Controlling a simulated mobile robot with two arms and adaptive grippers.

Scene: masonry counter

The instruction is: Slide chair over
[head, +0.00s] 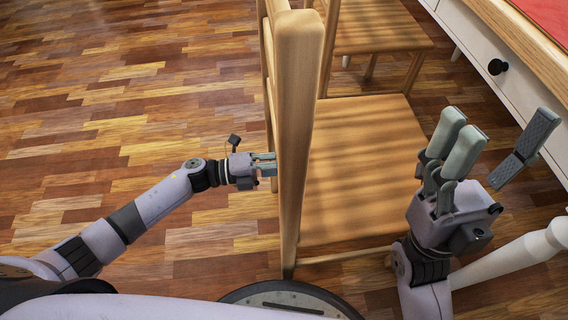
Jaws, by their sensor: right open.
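A light wooden chair (360,150) stands in front of me, its seat to the right of its tall back post (296,130). My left gripper (265,162) is at the left side of the chair back, with its fingertips close to the post. Whether they touch it, and how far they are open, I cannot tell. My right gripper (490,145) is open and empty. It shows above the right side of the seat, between the chair and the table, with its fingers spread apart.
A second wooden chair (378,28) stands just beyond the first. A white table (490,50) with a wooden top, a drawer with a black knob (497,67) and a turned white leg (515,252) is on the right. The wooden floor (120,90) at left is clear.

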